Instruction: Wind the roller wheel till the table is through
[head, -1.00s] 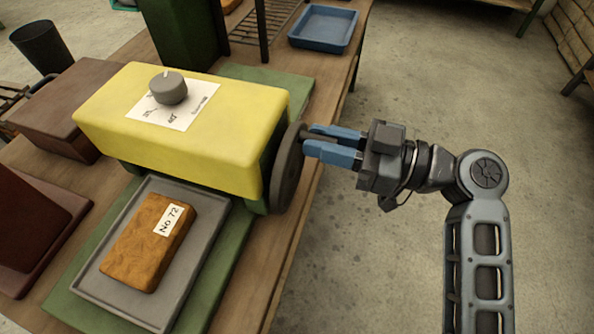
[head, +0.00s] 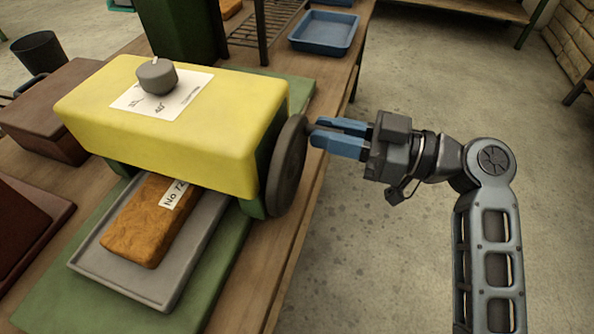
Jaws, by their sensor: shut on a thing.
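The sheet roller has a yellow housing (head: 170,130) with a grey knob on top. Its dark roller wheel (head: 287,168) is on the right side. My gripper (head: 312,133) has blue fingers shut at the wheel's upper right edge, on its handle, which the fingers mostly hide. The grey sliding table (head: 195,255) lies on the green base, partly under the housing. It carries an orange-brown slab (head: 135,238) labelled "No 72", whose far end and part of its label are hidden under the housing.
A blue tray (head: 325,32) and a dark rack stand at the back of the wooden bench (head: 262,270). A brown box (head: 50,120) and a dark red piece (head: 28,215) are at the left. Open floor lies right of the bench.

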